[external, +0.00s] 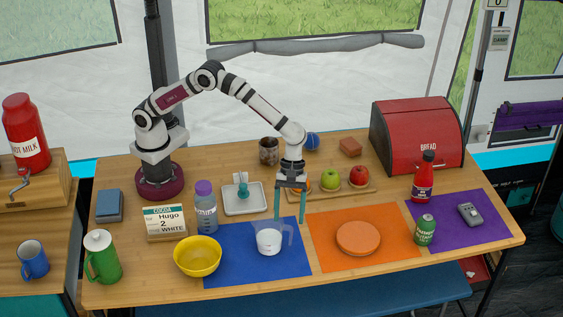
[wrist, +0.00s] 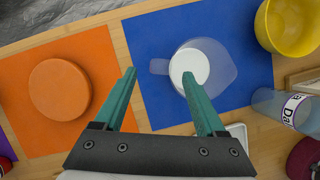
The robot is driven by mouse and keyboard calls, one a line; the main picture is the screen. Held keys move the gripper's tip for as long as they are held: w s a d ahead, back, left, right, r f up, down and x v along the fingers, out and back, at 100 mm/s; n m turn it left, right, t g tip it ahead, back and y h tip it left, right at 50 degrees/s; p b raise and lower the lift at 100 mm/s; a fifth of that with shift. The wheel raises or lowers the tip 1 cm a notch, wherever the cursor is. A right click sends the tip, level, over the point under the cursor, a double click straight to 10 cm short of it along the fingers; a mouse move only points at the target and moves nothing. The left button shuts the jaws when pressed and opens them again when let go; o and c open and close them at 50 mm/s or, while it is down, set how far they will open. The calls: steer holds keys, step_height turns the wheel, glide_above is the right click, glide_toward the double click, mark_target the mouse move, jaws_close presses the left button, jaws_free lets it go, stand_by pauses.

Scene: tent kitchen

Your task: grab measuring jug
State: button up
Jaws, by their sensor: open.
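The measuring jug (external: 269,239) is clear with white contents and stands upright on the blue mat (external: 230,263). In the wrist view the jug (wrist: 205,62) is at the upper right of centre, its handle (wrist: 159,66) pointing left. My gripper (external: 290,220) points down with its teal fingers apart, above the back of the jug. In the wrist view my gripper (wrist: 160,75) is open and empty; the right fingertip overlaps the jug's near side and the left one lies left of the handle. I cannot tell whether a finger touches the jug.
A yellow bowl (external: 198,258) stands left of the jug, with a water bottle (external: 205,208) behind it. An orange mat with an orange disc (external: 358,238) lies to the right. A white tray (external: 244,207) and a fruit board (external: 354,188) are behind. The blue mat's front is clear.

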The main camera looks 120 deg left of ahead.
mark_target(288, 229)
steer(key=x, duration=0.6)
steer(key=shift+s+a, duration=0.1)
jaws_close()
stand_by(1.1)
